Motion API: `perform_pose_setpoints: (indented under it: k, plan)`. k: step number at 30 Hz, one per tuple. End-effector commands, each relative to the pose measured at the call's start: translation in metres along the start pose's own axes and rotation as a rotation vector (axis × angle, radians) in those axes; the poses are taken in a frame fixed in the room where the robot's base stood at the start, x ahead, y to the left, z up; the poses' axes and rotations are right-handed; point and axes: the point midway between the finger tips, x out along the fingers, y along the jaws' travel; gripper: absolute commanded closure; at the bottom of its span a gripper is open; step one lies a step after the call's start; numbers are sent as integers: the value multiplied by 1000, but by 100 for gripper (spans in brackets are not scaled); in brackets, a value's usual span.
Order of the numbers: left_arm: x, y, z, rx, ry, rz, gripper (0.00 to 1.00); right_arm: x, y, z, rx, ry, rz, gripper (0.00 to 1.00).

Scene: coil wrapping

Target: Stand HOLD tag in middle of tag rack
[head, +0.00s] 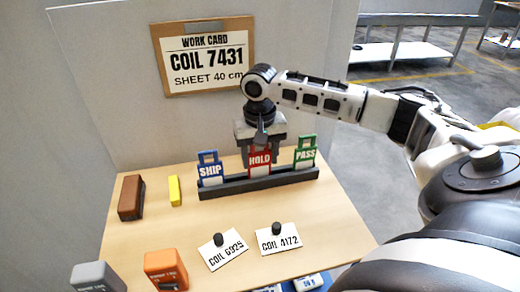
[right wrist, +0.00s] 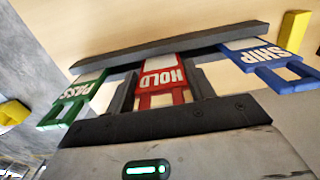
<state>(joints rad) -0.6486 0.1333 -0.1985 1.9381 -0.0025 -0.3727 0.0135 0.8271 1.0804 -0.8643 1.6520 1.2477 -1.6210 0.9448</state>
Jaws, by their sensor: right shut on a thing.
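The red HOLD tag (head: 260,161) is upright in the middle of the dark tag rack (head: 262,183), between the blue SHIP tag (head: 210,171) on the left and the green PASS tag (head: 305,154) on the right. Its lower edge meets the rack; I cannot tell if it is fully seated. My right gripper (head: 259,150) comes down from above and is shut on the HOLD tag. In the right wrist view the HOLD tag (right wrist: 162,80) sits between the two dark fingers, with the rack (right wrist: 170,45) beyond it. My left gripper is not in view.
A work card (head: 205,55) hangs on the panel behind. A brown block (head: 131,198) and a yellow block (head: 175,191) lie left of the rack. Two coil cards (head: 278,240) with black knobs lie in front. Orange (head: 165,269) and grey (head: 97,276) blocks stand at the near left.

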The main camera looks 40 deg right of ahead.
Motion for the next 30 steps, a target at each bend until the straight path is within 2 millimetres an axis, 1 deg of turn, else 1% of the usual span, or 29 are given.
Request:
perform_pose_setpoints:
  k: [10, 11, 12, 13, 14, 23, 26, 29, 30]
  plan:
    - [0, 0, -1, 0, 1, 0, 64, 2, 0, 0, 0, 0, 0, 68]
    - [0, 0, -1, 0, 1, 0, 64, 2, 0, 0, 0, 0, 0, 43]
    - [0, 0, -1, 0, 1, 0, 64, 2, 0, 0, 0, 0, 0, 32]
    - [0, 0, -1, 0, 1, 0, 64, 2, 0, 0, 0, 0, 0, 24]
    - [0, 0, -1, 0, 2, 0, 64, 2, 0, 0, 0, 0, 0, 21]
    - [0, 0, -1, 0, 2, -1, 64, 0, 0, 0, 0, 1, 0, 21]
    - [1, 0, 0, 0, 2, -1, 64, -8, 0, -1, 0, 2, -1, 21]
    - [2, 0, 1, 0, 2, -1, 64, -24, 0, -1, 0, 4, -2, 21]
    - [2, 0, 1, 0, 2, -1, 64, -33, 0, -1, 0, 4, -3, 21]
